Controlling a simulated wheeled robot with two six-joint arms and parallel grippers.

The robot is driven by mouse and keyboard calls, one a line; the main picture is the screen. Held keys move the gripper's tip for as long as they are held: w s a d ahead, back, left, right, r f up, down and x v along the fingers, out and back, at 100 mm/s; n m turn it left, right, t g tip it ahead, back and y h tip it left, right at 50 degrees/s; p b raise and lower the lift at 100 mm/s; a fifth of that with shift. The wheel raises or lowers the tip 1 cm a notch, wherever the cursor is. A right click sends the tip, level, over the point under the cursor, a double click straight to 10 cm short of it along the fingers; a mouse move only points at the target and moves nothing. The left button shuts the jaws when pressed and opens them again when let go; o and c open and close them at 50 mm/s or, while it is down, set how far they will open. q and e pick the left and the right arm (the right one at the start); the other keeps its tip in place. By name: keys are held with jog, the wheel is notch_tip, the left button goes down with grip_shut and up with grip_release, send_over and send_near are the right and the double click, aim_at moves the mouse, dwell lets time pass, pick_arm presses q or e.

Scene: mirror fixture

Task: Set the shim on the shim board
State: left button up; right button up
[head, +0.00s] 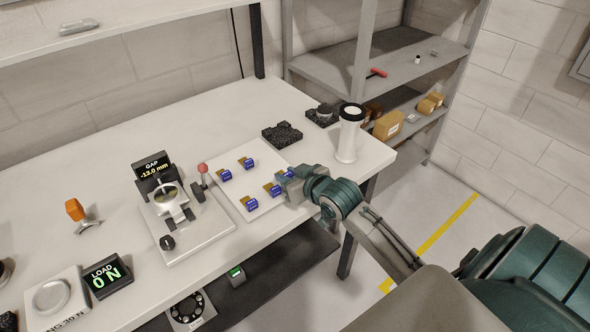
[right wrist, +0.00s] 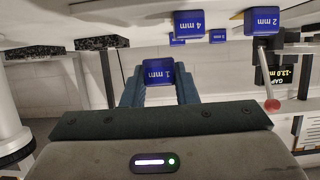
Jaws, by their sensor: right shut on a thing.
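The shim board (head: 225,197) is a pale flat plate on the bench with several blue-labelled, brass-coloured shims on it, such as one (head: 247,163) near its far side. My right gripper (head: 284,177) is at the board's right edge. In the right wrist view it is shut on a blue shim marked "1 mm" (right wrist: 159,71). That view is upside down and also shows the "4 mm" shim (right wrist: 189,24) and the "2 mm" shim (right wrist: 262,21). I cannot tell whether the held shim touches the board. My left gripper is not in view.
Left of the board stands a gauge fixture (head: 185,220) with a red-knobbed lever (head: 203,168) and a display reading -13.0 mm. A white cylinder (head: 349,132) and dark blocks (head: 282,135) stand behind the gripper. A load display (head: 107,276) is at the front left.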

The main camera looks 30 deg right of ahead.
jog(key=w+d, duration=0.2)
jog(key=d+p, duration=0.1)
jog(key=d, duration=0.1)
jog(key=shift+w+f, duration=0.35)
jog(key=shift+w, duration=0.05)
notch_tip(320, 180, down, 3)
jog(key=shift+r+p, duration=0.1)
jog(key=shift+p, duration=0.4)
jog(key=shift+f, duration=0.3)
jog(key=o, duration=0.9)
jog(key=shift+f, duration=0.1)
jog(key=shift+o, duration=0.2)
jog(key=v, duration=1.2)
